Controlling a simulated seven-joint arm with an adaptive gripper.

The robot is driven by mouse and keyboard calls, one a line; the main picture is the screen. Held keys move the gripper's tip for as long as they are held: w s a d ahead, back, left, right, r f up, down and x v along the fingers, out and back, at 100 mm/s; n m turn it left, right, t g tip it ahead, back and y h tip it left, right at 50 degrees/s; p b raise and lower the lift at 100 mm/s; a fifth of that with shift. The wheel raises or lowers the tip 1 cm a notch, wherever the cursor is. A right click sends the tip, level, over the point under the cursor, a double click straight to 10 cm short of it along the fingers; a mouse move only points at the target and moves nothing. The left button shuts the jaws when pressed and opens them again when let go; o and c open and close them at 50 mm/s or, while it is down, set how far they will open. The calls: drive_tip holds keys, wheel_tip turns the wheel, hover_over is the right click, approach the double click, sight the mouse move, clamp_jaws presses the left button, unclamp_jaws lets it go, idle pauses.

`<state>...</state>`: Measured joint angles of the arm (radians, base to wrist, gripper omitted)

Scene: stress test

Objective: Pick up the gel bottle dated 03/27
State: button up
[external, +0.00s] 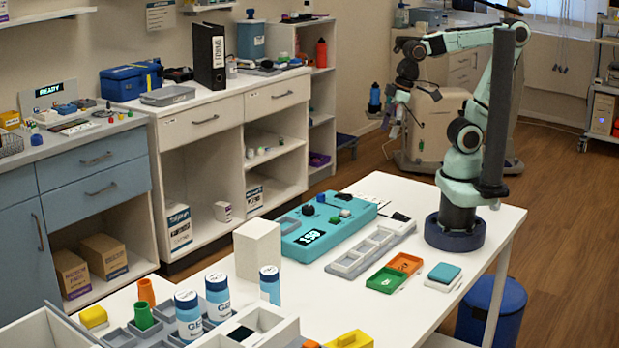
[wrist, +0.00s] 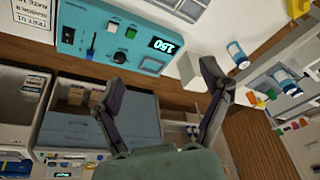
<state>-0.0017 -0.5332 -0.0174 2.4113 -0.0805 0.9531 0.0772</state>
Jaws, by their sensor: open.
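Three white gel bottles with blue caps stand at the near end of the white table in the external view: a left one (external: 189,318), a middle one (external: 217,300) and a right one (external: 270,288). The left and middle ones stand at a grey compartment tray; their labels start with "GE". No date is legible, so I cannot tell which is 03/27. My gripper (external: 391,122) is raised at the far side of the table, well away from them. In the wrist view its fingers (wrist: 163,84) are spread and empty; two bottles show at right, one (wrist: 238,57) nearer than another (wrist: 287,83).
A white block (external: 258,251) stands just behind the right bottle. A teal device (external: 318,226), grey tray (external: 372,250), green tray (external: 386,280) and orange tray (external: 404,264) lie along the table. Orange (external: 146,291) and green (external: 143,315) cups stand left of the bottles.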

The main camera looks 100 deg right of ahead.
drive_tip(key=w+a+r+t, duration=0.1)
drive_tip(key=w+r+t, duration=0.15)
drive_tip(key=w, duration=0.55)
drive_tip(key=w+a+r+t, duration=0.1)
drive_tip(key=w+r, duration=0.2)
drive_tip(key=w, duration=0.5)
drive_tip(key=w+a+f, duration=0.2)
drive_tip(key=w+a, duration=0.3)
drive_tip(key=w, duration=0.5)
drive_tip(key=n+g, duration=0.3)
approach(270, 290)
wheel_tip(270, 290, down, 5)
drive_tip(key=w+d, duration=0.1)
drive_tip(key=d, duration=0.1)
drive_tip(key=x, duration=0.5)
drive_tip(key=shift+w+a+f, duration=0.1)
drive_tip(key=shift+w+f, duration=0.2)
drive_tip(key=shift+f, duration=0.25)
drive_tip(key=c, duration=1.3)
